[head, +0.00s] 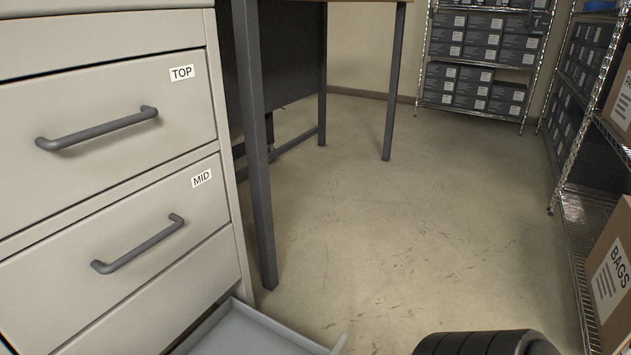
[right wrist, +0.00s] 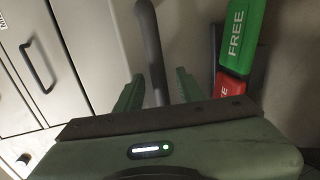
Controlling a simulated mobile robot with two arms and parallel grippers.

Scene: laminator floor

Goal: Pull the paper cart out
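In the right wrist view, my right gripper (right wrist: 158,88) has its two green fingers apart. A dark grey bar (right wrist: 150,45) runs between them, with gaps on both sides, so the fingers are around it but not closed on it. To the right of the fingers are a green pedal-like piece marked FREE (right wrist: 238,40) and a red piece (right wrist: 231,86) below it with partly hidden lettering. I cannot tell whether the bar and these pieces belong to the paper cart. No whole cart shows in the head view. My left gripper is not in view.
A grey cabinet (head: 110,85) with TOP and MID drawers stands at left; a low grey tray or open drawer (head: 255,335) juts out below. Dark table legs (head: 255,150) stand beside it. Wire shelves (head: 480,60) with boxes are at the back and right. The middle floor (head: 400,230) is clear.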

